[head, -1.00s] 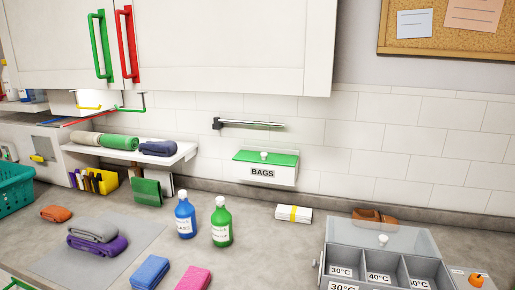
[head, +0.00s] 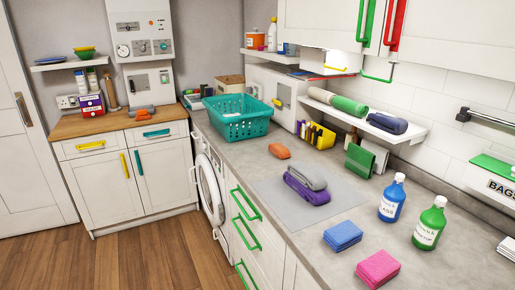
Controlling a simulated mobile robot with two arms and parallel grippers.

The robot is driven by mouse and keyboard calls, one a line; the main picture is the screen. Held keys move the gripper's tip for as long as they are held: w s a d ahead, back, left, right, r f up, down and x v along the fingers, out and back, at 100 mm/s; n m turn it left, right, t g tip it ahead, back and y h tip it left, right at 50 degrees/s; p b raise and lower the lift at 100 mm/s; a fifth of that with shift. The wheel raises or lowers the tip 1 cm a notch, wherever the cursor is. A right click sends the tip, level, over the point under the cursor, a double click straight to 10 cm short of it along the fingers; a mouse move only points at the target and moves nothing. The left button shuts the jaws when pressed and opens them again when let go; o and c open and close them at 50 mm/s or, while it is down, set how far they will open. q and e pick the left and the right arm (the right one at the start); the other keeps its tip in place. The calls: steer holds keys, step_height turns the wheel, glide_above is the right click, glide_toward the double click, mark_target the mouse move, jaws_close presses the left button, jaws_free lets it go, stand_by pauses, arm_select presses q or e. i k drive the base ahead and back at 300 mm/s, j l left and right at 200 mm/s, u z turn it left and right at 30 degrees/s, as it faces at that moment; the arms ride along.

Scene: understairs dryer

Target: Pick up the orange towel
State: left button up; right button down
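An orange item (head: 279,151) lies on the grey counter between the teal basket and the grey mat; it is small and rounded, and I cannot tell if it is a towel. Another orange item (head: 141,111) lies beside something grey on the wooden counter at the back left; it looks like folded cloth but is too small to be sure. Neither of my grippers is in view.
A teal basket (head: 238,128) stands at the counter's corner. Blue (head: 392,200) and green (head: 430,226) bottles, a blue cloth (head: 342,236) and a pink cloth (head: 378,267) are on the right counter. A wall shelf (head: 403,131) holds rolled towels. The wooden floor (head: 125,255) is clear.

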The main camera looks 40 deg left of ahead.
mark_target(279, 150)
steer(key=u, duration=1)
